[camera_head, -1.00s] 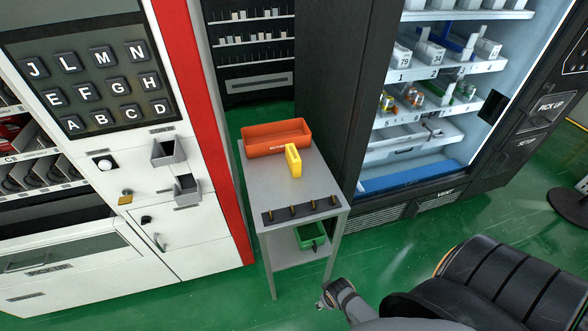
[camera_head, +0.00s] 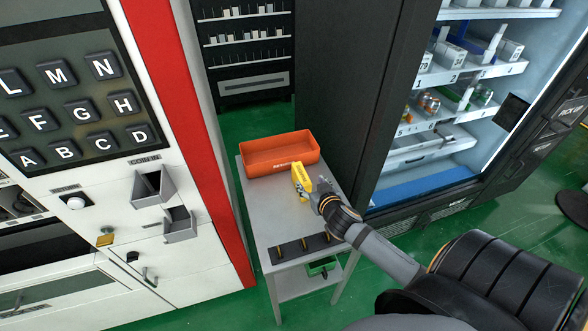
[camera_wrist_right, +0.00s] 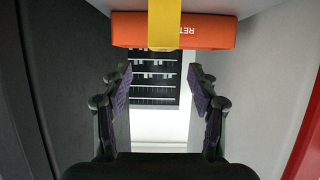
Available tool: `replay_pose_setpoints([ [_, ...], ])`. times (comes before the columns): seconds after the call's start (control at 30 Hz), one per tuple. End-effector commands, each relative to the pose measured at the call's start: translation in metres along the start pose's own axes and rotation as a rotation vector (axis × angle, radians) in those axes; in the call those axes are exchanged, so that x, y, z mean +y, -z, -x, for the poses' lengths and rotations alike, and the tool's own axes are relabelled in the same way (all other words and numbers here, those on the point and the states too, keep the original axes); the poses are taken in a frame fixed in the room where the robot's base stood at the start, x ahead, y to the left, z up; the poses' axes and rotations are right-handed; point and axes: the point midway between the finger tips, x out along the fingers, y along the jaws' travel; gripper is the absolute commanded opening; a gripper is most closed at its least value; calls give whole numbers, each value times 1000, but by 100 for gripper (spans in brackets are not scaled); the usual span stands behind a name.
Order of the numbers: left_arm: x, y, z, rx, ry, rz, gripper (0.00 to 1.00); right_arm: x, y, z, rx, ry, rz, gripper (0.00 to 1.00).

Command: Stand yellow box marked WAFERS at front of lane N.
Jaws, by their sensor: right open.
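The yellow box (camera_head: 300,178) stands upright on the grey side table, just in front of the orange bin; its marking is too small to read. My right gripper (camera_head: 313,189) is open beside the box, on its near right side, and partly overlaps it in the head view. In the right wrist view the yellow box (camera_wrist_right: 164,22) is at the top middle, beyond the open, empty fingers (camera_wrist_right: 160,82). The keypad button N (camera_head: 103,66) shows at the left. I see no lane labelled N. My left gripper is not in view.
The orange bin (camera_head: 262,160) sits at the table's back. A dark strip with pegs (camera_head: 282,250) lies along the front of the table (camera_head: 262,215). A green bin (camera_head: 318,267) is below. The white vending machine (camera_head: 205,270) is left; a dark-framed lit cabinet (camera_head: 340,90) is right.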

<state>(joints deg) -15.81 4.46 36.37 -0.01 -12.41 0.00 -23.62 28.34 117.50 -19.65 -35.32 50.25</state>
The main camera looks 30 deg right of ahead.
Motion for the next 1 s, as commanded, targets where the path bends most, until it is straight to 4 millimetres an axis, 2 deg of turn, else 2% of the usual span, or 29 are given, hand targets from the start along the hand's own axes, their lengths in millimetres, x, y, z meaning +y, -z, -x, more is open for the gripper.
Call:
replay_pose_setpoints([
  [0.07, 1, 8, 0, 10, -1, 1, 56, 0, 2, -2, 12, 7, -4, 60],
  [0.13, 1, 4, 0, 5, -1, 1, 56, 0, 3, -3, 14, 8, -7, 60],
  [0.33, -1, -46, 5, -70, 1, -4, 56, 0, 4, -35, 13, 6, -11, 60],
  [0.43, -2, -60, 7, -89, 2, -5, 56, 0, 2, -48, 12, 6, -9, 60],
  [0.53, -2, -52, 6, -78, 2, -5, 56, -1, 2, -54, 11, 7, -7, 60],
  [0.7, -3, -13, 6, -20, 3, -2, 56, -1, 0, -62, 10, 6, -9, 60],
  [0.77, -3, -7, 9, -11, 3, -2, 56, -2, -2, -71, 9, 6, -9, 60],
  [0.87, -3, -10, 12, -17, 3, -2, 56, -4, -7, -88, 10, 6, -8, 60],
  [1.0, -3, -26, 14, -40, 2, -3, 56, -3, -8, -104, 10, 7, -6, 60],
])
